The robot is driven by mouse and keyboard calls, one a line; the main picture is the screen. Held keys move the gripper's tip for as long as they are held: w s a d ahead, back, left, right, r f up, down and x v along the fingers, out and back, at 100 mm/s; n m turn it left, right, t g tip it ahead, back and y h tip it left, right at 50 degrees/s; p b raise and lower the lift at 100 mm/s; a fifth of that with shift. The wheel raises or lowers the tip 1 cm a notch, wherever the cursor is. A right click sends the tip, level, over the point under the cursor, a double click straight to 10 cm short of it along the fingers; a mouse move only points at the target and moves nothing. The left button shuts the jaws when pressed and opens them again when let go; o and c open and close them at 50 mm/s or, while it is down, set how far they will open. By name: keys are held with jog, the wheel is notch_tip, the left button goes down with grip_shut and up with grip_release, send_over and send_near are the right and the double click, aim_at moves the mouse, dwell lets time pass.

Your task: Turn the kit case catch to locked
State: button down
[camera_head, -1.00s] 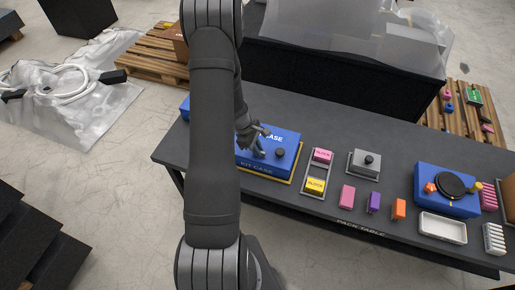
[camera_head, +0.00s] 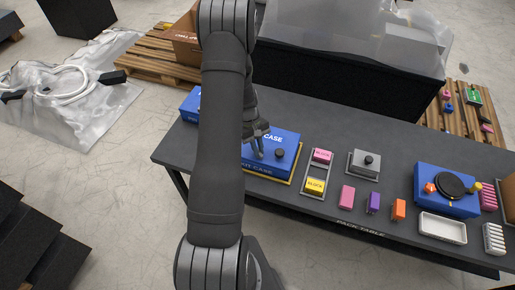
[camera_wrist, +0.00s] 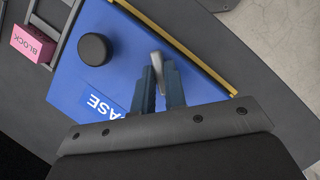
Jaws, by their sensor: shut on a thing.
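The blue kit case (camera_head: 287,143) lies on the dark pack table, partly hidden behind my arm. It also fills the middle of the wrist view (camera_wrist: 75,75), with a round black knob (camera_wrist: 95,49) on its lid. The catch (camera_wrist: 158,64) is a grey lever near the case's yellow-trimmed edge. My gripper (camera_wrist: 160,84) is shut on the catch, one finger on each side of it. In the head view my gripper (camera_head: 258,145) is low over the lid, left of the knob (camera_head: 280,153).
A grey tray with a pink block (camera_head: 322,156) and a yellow block (camera_head: 315,186) stands right of the case. Further right are a grey box with a knob (camera_head: 364,164), small coloured blocks and a blue turntable unit (camera_head: 445,190). A white tray (camera_head: 442,228) sits at the front.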

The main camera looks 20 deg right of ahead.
jog(key=m+y, duration=0.1)
jog(key=m, duration=0.2)
jog(key=m+y, duration=0.1)
jog(key=m, duration=0.1)
jog(key=shift+d+m, duration=0.2)
jog(key=shift+m, duration=0.2)
jog(key=shift+s+m+t+y, duration=0.1)
jog(key=shift+m+t+y, duration=0.25)
jog(key=shift+m, duration=0.7)
jog(key=shift+m+t+y, duration=0.15)
jog(key=shift+m+y, duration=0.3)
jog(key=shift+m, duration=0.6)
jog(key=c, duration=1.5)
grip_release()
jog(key=shift+o, duration=0.2)
jog(key=shift+d+r, duration=0.1)
jog(key=v, duration=1.7)
jog(key=shift+s+r, duration=0.15)
jog(key=shift+r, duration=0.05)
